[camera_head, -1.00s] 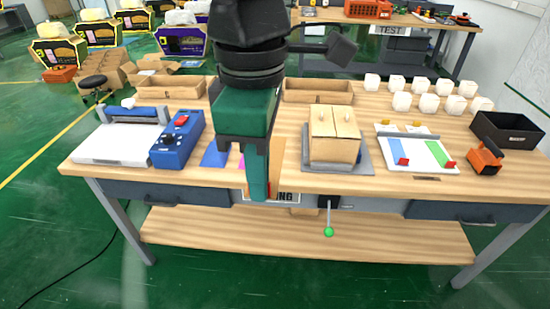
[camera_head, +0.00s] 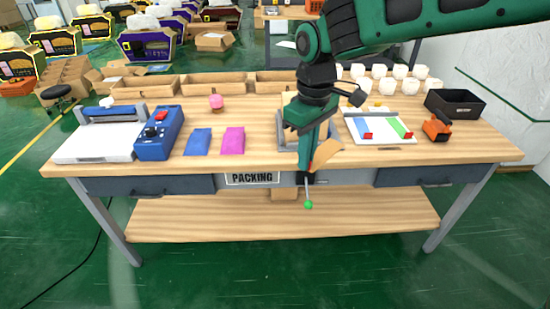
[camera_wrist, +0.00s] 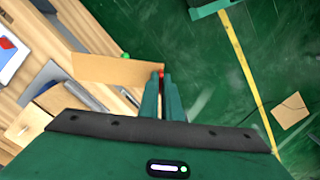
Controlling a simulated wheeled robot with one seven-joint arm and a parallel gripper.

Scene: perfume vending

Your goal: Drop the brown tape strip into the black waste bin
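The brown tape strip (camera_head: 327,152) sticks out to the right of my gripper's fingers in the head view. In the wrist view the tape strip (camera_wrist: 115,70) stretches left from the fingertips. My gripper (camera_head: 304,177) points down at the table's front edge. In the wrist view my gripper (camera_wrist: 161,78) has its two green fingers close together, with the strip's end between their tips. A black open-topped box (camera_head: 452,106) stands at the right end of the table, well apart from my gripper. It is the only black bin-like container I make out; its inside is mostly dark.
A grey plate (camera_head: 284,135) is partly hidden behind my gripper; a carton (camera_wrist: 28,122) shows there in the wrist view. A white tray (camera_head: 385,138) and an orange tool (camera_head: 436,130) lie between my gripper and the black box. A green-knobbed lever (camera_head: 308,204) hangs below the table edge.

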